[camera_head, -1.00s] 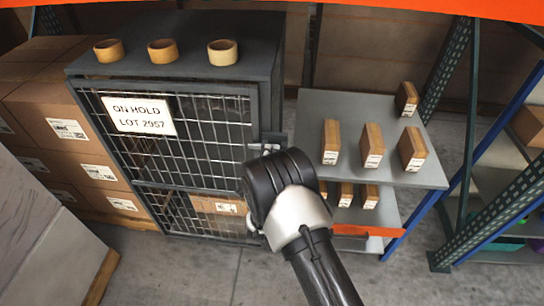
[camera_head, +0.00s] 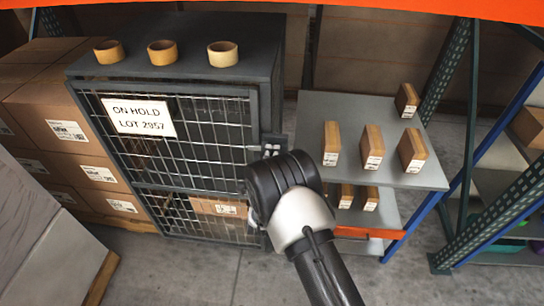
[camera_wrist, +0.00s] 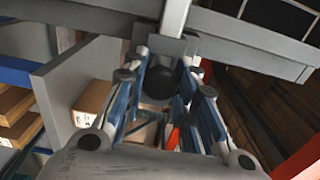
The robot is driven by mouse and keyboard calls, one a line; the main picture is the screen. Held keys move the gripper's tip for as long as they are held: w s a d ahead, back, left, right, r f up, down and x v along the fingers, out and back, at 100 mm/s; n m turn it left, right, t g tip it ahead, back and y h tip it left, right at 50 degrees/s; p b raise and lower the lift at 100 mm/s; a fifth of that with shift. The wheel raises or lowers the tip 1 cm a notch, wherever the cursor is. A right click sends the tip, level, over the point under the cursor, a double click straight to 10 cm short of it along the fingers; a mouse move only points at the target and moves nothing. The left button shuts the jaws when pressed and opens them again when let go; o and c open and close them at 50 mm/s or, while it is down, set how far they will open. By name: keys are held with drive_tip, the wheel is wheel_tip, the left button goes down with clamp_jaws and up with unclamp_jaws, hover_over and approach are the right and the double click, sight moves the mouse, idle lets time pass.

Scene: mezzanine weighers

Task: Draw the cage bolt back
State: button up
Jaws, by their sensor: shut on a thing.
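The mesh cage (camera_head: 165,130) stands ahead with its door closed, bearing a sign, "ON HOLD LOT 2957". The cage bolt (camera_head: 272,148) is at the right edge of the door, just above my wrist, and mostly hidden by it in the head view. In the wrist view, my gripper (camera_wrist: 163,66) has its blue-sided fingers on either side of a dark round knob (camera_wrist: 160,83), which appears to be the bolt's handle. The fingers are shut on it. In the head view my fingers are hidden behind my black wrist.
Several tape rolls (camera_head: 222,54) stand on the cage top. A grey shelf unit (camera_head: 310,112) with small brown boxes (camera_head: 372,147) is close on the right. Stacked cartons (camera_head: 70,130) are on the left. Open floor (camera_head: 200,270) lies in front.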

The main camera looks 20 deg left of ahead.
clamp_jaws()
drive_tip(key=d, duration=0.2)
drive_tip(key=w+d, duration=0.1)
drive_tip(key=d, duration=0.2)
drive_tip(key=shift+w, duration=0.1)
drive_tip(key=o, duration=0.7)
unclamp_jaws()
drive_tip(key=shift+c, duration=0.2)
drive_tip(key=shift+o, duration=0.8)
